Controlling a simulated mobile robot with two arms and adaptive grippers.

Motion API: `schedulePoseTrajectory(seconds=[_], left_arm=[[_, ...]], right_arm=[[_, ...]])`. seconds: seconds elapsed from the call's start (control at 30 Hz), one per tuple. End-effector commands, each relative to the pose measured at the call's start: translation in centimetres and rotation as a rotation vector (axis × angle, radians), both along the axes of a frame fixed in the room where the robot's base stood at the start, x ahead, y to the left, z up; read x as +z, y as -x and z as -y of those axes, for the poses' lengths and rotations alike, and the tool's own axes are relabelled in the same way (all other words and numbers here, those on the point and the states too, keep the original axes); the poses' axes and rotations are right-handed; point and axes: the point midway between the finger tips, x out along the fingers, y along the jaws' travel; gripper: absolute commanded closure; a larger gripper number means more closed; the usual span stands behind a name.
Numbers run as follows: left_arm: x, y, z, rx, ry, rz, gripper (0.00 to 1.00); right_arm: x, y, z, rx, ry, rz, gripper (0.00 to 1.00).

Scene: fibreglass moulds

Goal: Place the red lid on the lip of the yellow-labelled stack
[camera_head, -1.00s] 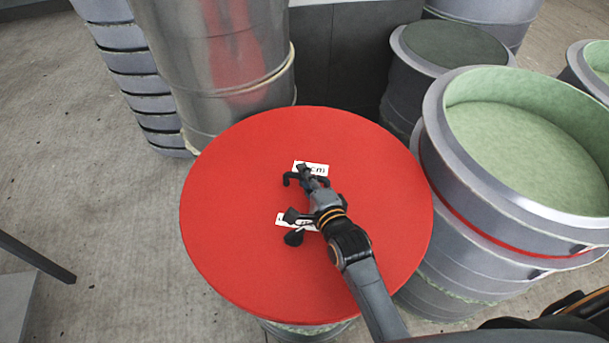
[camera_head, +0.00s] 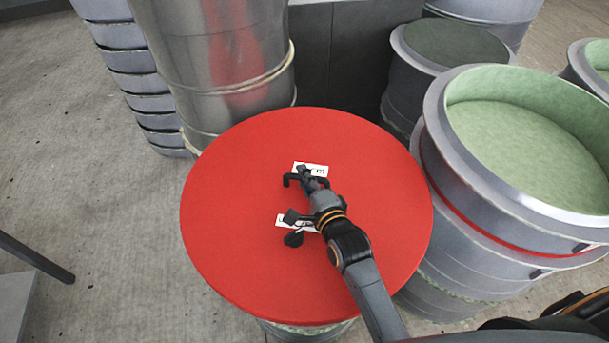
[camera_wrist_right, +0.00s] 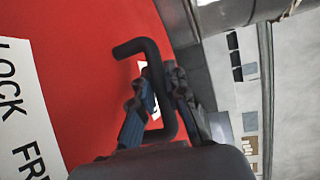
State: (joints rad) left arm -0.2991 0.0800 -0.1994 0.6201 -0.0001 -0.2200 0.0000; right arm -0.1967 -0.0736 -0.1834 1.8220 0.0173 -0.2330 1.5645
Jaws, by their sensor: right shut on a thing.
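The red lid (camera_head: 235,220) is a large flat disc in the middle of the head view, with white printed labels near its centre. My right gripper (camera_head: 309,183) is over the lid's middle, shut on the lid's black bent handle (camera_head: 290,181). In the wrist view the handle (camera_wrist_right: 150,60) passes between the fingers, close above the red surface. A grey drum-like stack (camera_head: 310,331) shows only at its lower edge below the lid. Its lip is hidden, and I cannot tell whether the lid touches it. No yellow label shows. My left gripper is not in view.
A shiny metal cylinder (camera_head: 215,60) stands close behind the lid at left. A green-lined mould stack (camera_head: 470,205) with a red band stands close at right. A dark-topped drum (camera_head: 400,95) is behind. Bare floor (camera_head: 90,180) lies at left.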

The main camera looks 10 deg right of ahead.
Motion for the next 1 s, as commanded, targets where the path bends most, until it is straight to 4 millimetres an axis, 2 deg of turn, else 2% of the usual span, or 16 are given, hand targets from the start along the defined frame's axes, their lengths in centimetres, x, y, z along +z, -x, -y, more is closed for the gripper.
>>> schedulePoseTrajectory(seconds=[0.03, 0.07, 0.1, 0.2, 0.5, 0.63, 1.0], left_arm=[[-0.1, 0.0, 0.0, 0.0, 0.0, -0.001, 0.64], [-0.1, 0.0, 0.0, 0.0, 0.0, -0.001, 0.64], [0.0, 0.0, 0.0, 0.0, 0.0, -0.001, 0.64], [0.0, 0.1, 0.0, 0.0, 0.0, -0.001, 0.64], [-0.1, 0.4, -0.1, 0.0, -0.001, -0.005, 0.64], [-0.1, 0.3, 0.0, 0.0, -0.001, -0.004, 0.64], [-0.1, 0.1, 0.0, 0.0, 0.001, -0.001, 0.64]], right_arm=[[0.3, -0.1, 0.0, -0.001, -0.003, 0.011, 1.0], [0.3, -0.1, 0.0, -0.001, -0.002, 0.011, 0.85], [0.4, -0.1, 0.0, -0.001, -0.002, 0.011, 0.77], [0.3, -0.1, 0.0, -0.001, -0.002, 0.008, 0.6], [-0.4, 0.2, 0.0, 0.0, 0.001, -0.007, 0.6], [-0.2, 1.1, 0.2, 0.0, 0.001, -0.005, 0.6], [1.2, 8.0, 1.5, 0.0, -0.001, 0.0, 0.6]])
